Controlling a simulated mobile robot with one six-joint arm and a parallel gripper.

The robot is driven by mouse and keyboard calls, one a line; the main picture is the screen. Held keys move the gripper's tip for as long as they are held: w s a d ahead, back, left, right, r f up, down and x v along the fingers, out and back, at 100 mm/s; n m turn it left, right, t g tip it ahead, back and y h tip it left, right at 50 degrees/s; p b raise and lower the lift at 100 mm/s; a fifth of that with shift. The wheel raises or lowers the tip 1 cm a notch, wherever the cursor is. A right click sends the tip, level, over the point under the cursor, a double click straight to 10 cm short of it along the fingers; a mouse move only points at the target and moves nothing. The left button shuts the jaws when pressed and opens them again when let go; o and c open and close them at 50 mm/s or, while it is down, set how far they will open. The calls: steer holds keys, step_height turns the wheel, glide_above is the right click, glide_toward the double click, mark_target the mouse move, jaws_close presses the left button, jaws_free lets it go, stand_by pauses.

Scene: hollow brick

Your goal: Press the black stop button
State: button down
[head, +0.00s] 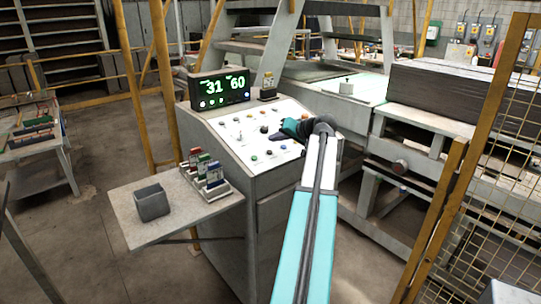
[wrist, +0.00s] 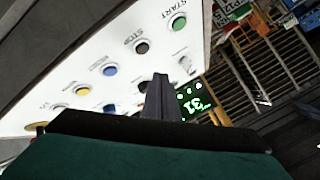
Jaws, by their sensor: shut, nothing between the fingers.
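The black stop button (wrist: 142,47) shows on the white sloped panel in the wrist view, with the word STOP beside it. It sits between a green START button (wrist: 179,24) and a blue button (wrist: 110,70). My gripper (wrist: 160,78) is shut and empty. In that view its fingertips appear just below and right of the stop button, apart from it in the picture; their height above the panel is hard to tell. In the head view my gripper (head: 275,135) is over the control panel (head: 228,128), pointing left. Which small button there is stop cannot be told.
A display (head: 219,88) reading 31 and 60 stands at the panel's back left. A side shelf (head: 178,222) holds a grey bin (head: 152,202) and a rack of coloured items (head: 205,174). Yellow posts stand left of the console; a mesh guard (head: 490,170) is at right.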

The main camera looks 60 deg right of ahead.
steer(key=shift+w+d+f+b, duration=0.15)
steer(key=shift+f+b, duration=0.15)
steer(key=shift+f, duration=0.25)
steer(key=shift+w+a+f+b, duration=0.1)
steer(key=shift+w+f+b, duration=0.15)
steer(key=shift+f, duration=0.35)
steer(key=shift+w+d+f+b, duration=0.1)
steer(key=shift+f+b, duration=0.2)
steer(key=shift+f, duration=0.25)
steer(key=shift+f, duration=0.2)
stand_by(0.8)
steer(key=shift+w+f+b, duration=0.1)
steer(key=shift+f+b, duration=0.1)
steer(key=shift+b, duration=0.15)
steer(key=shift+w+f+b, duration=0.1)
steer(key=shift+f+b, duration=0.2)
steer(key=shift+f, duration=0.1)
stand_by(0.9)
steer(key=shift+r, duration=0.2)
steer(key=shift+s+r+p, duration=0.25)
steer(key=shift+r+p, duration=0.05)
steer(key=shift+r, duration=0.3)
stand_by(0.3)
steer(key=r, duration=0.1)
steer(key=s+r+p, duration=0.1)
steer(key=r, duration=0.1)
steer(key=r+p, duration=0.1)
steer(key=shift+s+a+r, duration=0.15)
steer(key=shift+a+r, duration=0.1)
steer(key=shift+r, duration=0.15)
